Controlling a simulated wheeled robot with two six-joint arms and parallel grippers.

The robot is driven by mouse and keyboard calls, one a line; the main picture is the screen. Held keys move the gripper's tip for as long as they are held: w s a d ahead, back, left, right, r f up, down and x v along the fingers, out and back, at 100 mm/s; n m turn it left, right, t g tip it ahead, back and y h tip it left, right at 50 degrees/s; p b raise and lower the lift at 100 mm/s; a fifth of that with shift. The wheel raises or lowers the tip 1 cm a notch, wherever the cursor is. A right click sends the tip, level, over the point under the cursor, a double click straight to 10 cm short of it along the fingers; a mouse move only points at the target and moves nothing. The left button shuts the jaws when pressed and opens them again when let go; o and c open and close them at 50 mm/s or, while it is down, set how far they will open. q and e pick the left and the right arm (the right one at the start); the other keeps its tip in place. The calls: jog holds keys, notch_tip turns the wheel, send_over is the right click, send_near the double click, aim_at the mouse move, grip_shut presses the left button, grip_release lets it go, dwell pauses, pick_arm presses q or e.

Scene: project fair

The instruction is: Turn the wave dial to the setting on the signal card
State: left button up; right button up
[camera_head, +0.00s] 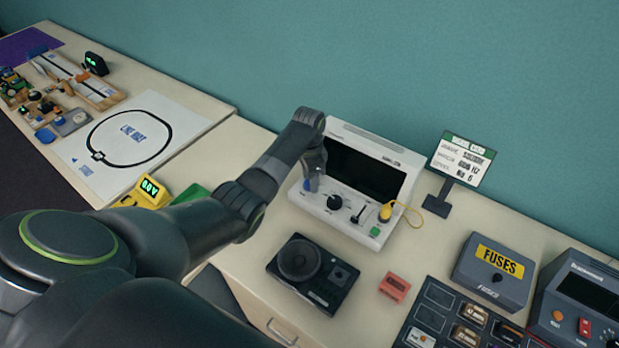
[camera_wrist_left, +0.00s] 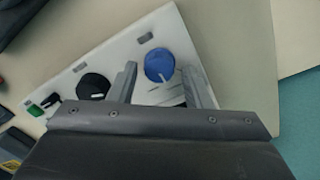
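The white signal generator (camera_head: 352,180) stands on the bench with a dark screen. Its blue dial (camera_head: 310,185) is at the left end of the front panel, with a black dial (camera_head: 334,202) beside it. My left gripper (camera_head: 313,172) is over the blue dial. In the left wrist view, the two fingers of my left gripper (camera_wrist_left: 160,70) are apart, with the blue dial (camera_wrist_left: 159,64) between them; contact is unclear. A pale pointer line shows on the dial. The signal card (camera_head: 463,161) stands right of the generator; its small text is hard to read surely. My right gripper is out of view.
A yellow plug with a cable (camera_head: 386,212) is at the generator's right. A black speaker box (camera_head: 312,272) and a red block (camera_head: 394,287) lie in front. A grey FUSES box (camera_head: 493,272) stands at right. A line-track sheet (camera_head: 130,140) lies at left.

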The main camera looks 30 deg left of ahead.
pick_arm(q)
jog(key=shift+o, duration=0.2)
notch_tip(320, 180, up, 17)
jog(key=p, duration=0.3)
jog(key=shift+w+a+r+p, duration=0.15)
jog(key=shift+w+a+p, duration=0.1)
jog(key=shift+a+p, duration=0.1)
dwell(0.5)
